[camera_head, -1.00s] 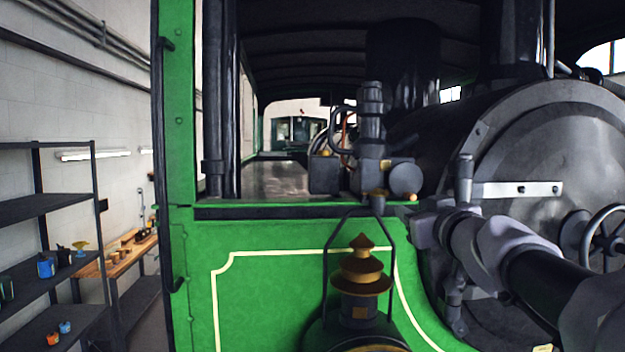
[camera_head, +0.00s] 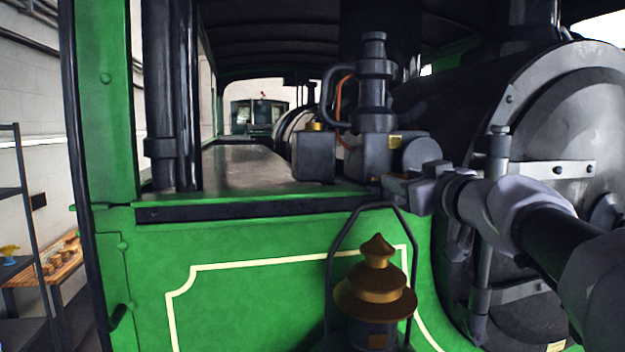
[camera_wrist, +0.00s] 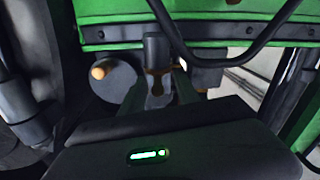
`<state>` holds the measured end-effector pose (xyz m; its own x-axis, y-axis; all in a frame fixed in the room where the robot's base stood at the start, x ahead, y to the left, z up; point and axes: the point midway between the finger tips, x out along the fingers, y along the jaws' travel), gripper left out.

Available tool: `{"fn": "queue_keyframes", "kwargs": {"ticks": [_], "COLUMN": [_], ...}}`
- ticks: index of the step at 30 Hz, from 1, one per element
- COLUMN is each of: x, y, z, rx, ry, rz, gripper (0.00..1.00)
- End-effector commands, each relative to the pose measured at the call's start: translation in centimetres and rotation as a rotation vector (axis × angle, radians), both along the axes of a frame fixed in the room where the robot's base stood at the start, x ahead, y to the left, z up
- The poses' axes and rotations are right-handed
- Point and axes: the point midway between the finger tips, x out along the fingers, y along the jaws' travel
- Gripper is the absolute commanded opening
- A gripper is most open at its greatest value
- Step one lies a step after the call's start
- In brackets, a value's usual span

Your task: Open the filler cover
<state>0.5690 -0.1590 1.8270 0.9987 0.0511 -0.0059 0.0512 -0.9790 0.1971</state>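I cannot make out for certain which part is the filler cover. A dark grey valve assembly (camera_head: 373,110) stands upright at the front end of the green tank. Beside it is a grey box with a small brass cap (camera_head: 316,126). My gripper (camera_head: 395,188) reaches in from the right, just below the assembly. In the wrist view, which looks upside down, the gripper fingers (camera_wrist: 160,92) appear apart, with a short dark post with brown bands (camera_wrist: 156,50) beyond and between them. Contact is not clear. A dark round cylinder with an orange tip (camera_wrist: 98,73) is close on the left.
A brass-topped lamp (camera_head: 375,285) with a dark wire handle stands in front of the green panel, below my gripper. The round boiler front (camera_head: 560,130) is close on the right. A wooden bench (camera_head: 55,265) and shelving stand at the far left.

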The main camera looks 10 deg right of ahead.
Motion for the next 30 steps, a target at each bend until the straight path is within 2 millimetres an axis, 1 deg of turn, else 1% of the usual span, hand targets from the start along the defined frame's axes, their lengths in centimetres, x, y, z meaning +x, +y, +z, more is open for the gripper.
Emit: {"fn": "queue_keyframes", "kwargs": {"ticks": [10, 14, 15, 16, 30], "x": [-0.17, -0.17, -0.16, -0.17, -0.16], "y": [-0.1, -0.1, -0.1, -0.09, -0.11], "z": [0.06, 0.05, 0.05, 0.04, 0.02], "rx": [0.001, 0.001, 0.001, 0.001, 0.001], "ry": [0.0, 0.0, 0.0, 0.0, 0.0], "rz": [0.0, 0.0, 0.0, 0.0, 0.0], "gripper": [0.38, 0.12, 0.04, 0.0, 0.0]}}
